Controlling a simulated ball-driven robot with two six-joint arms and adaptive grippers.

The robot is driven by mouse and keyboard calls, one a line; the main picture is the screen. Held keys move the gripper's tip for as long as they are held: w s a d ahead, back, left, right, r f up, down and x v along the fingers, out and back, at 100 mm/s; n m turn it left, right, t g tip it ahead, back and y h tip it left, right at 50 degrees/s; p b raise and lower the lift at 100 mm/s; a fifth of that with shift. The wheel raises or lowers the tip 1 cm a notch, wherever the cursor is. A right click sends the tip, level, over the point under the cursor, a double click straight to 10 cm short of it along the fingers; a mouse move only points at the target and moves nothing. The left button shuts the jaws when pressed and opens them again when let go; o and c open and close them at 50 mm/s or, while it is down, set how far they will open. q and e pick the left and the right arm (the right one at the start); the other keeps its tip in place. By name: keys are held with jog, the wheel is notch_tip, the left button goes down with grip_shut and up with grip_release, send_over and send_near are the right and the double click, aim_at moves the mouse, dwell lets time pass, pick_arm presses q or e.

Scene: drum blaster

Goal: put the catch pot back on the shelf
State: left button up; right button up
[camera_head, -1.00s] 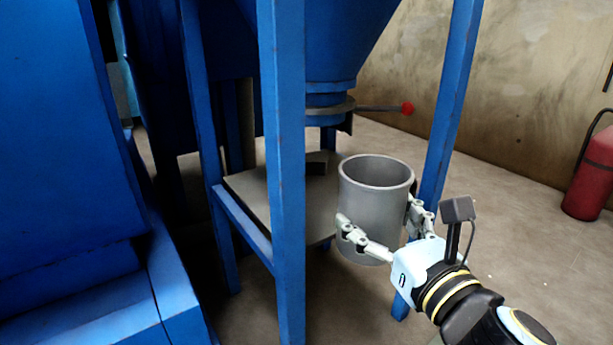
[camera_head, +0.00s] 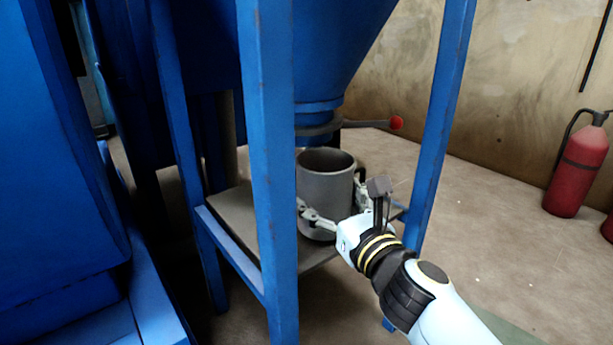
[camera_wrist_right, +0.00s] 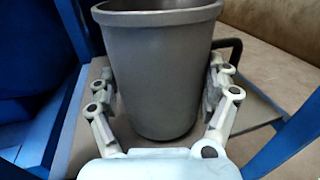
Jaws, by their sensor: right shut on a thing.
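The catch pot (camera_head: 327,186) is a grey, open-topped metal cylinder, upright, over the shelf (camera_head: 243,213) between the blue legs and below the hopper outlet. My right gripper (camera_head: 332,208) is shut on the pot, one finger on each side. In the right wrist view the pot (camera_wrist_right: 160,75) sits between both fingers (camera_wrist_right: 162,95), and the shelf (camera_wrist_right: 98,75) shows behind and below it. I cannot tell whether the pot's base touches the shelf. A dark handle shows at the pot's right. My left gripper is not in view.
A blue leg (camera_head: 268,170) stands close at the pot's left, another leg (camera_head: 440,125) to the right. The hopper outlet (camera_head: 318,118) and a red-knobbed lever (camera_head: 396,122) are just above. A fire extinguisher (camera_head: 577,170) stands at far right; the floor between is clear.

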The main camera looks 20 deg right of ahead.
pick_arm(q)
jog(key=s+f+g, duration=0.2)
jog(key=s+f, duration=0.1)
pick_arm(e)
jog(key=w, duration=0.5)
jog(key=shift+w+a+r, duration=0.15)
jog(key=shift+a, duration=0.1)
jog(key=shift+w, duration=0.55)
jog(key=w, duration=0.4)
jog(key=shift+w+a, duration=0.1)
jog(key=shift+a, duration=0.1)
jog(key=shift+s+f+b, duration=0.25)
jog(key=shift+f+b, duration=0.25)
jog(key=shift+f, duration=0.35)
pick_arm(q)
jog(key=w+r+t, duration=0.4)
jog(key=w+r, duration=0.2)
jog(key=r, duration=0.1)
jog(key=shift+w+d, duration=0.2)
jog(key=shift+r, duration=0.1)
pick_arm(e)
jog(key=o, duration=1.5)
jog(key=shift+f, duration=0.1)
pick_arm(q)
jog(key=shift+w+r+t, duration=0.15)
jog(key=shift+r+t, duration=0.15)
